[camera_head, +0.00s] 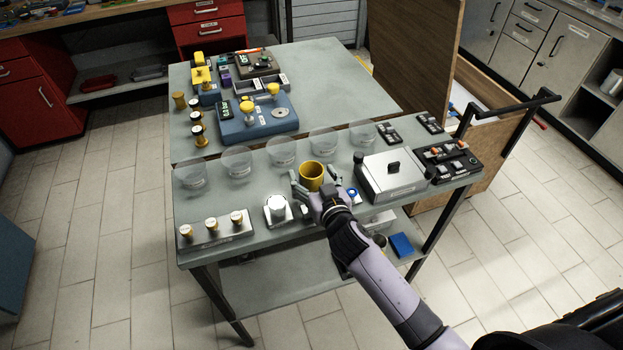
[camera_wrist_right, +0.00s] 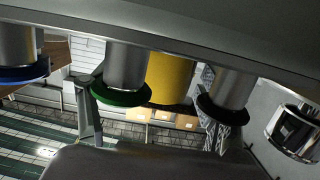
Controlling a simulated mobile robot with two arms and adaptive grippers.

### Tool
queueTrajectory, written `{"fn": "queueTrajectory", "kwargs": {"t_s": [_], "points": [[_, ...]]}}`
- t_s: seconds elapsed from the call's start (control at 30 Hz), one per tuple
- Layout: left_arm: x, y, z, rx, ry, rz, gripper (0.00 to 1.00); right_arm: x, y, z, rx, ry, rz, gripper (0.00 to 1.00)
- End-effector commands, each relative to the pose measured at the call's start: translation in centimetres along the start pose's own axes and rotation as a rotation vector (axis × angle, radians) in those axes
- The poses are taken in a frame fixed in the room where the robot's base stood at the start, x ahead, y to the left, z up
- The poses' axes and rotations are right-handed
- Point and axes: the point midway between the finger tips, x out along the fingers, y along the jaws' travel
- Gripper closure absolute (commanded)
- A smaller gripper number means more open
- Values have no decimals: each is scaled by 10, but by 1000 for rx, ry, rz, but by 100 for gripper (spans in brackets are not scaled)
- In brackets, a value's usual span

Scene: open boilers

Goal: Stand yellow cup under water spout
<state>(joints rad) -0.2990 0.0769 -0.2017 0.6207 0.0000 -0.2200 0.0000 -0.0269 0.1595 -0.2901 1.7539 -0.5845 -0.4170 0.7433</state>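The yellow cup (camera_head: 312,172) stands upright near the front of the grey table, its open mouth up. My right gripper (camera_head: 313,181) reaches it from the front. Its two fingers are spread wide on either side of the cup, with a visible gap. In the right wrist view the cup (camera_wrist_right: 172,77) appears between the spread fingers (camera_wrist_right: 152,112), partly hidden by a metal cylinder with a green ring (camera_wrist_right: 126,72). Another cylinder has a blue ring (camera_wrist_right: 18,55). I cannot tell which is the water spout. My left gripper is out of view.
Clear round bowls (camera_head: 282,152) line the row behind the cup. A silver lidded box (camera_head: 390,178) and a black control panel (camera_head: 448,163) stand to the right. A strip with several knobs (camera_head: 213,228) lies front left. A blue scale-like unit (camera_head: 256,118) is farther back.

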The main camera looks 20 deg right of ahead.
Motion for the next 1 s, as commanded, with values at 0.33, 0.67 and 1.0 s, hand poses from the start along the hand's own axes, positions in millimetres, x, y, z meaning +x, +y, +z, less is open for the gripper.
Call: {"fn": "queueTrajectory", "kwargs": {"t_s": [0.33, 0.67, 1.0], "points": [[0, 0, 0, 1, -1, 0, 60, 0, 0, 0, 0, 0, 0, 52], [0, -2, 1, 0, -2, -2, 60, 0, 0, 0, 0, 1, 0, 74], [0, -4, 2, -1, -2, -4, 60, 0, 0, -1, 0, 2, 0, 85]]}}
